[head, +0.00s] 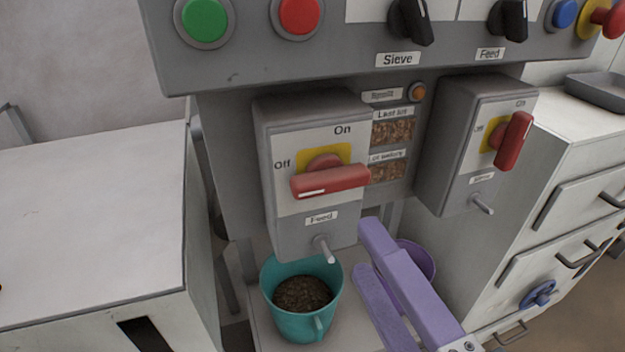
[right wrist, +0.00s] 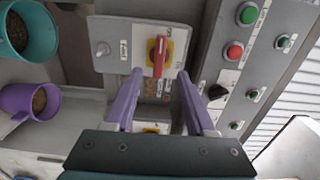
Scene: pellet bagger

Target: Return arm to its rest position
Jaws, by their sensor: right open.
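My right gripper (head: 366,250) is open and empty. Its two purple fingers reach in from the lower right, in front of a purple cup (head: 424,259). In the right wrist view the fingers (right wrist: 158,75) are spread apart with nothing between their tips. A grey Feed switch box (head: 300,228) stands up and left of the gripper in the head view. Its red handle (head: 330,181) lies nearly level. The gripper appears apart from the handle. My left gripper is in neither view.
A teal cup (head: 274,312) with brown pellets stands under the left spout. The purple cup (right wrist: 17,101) also holds pellets. A second switch box (head: 459,150) is at the right. The button panel (head: 262,65) overhangs above. A white cabinet (head: 90,220) and drawers (head: 575,205) flank the machine.

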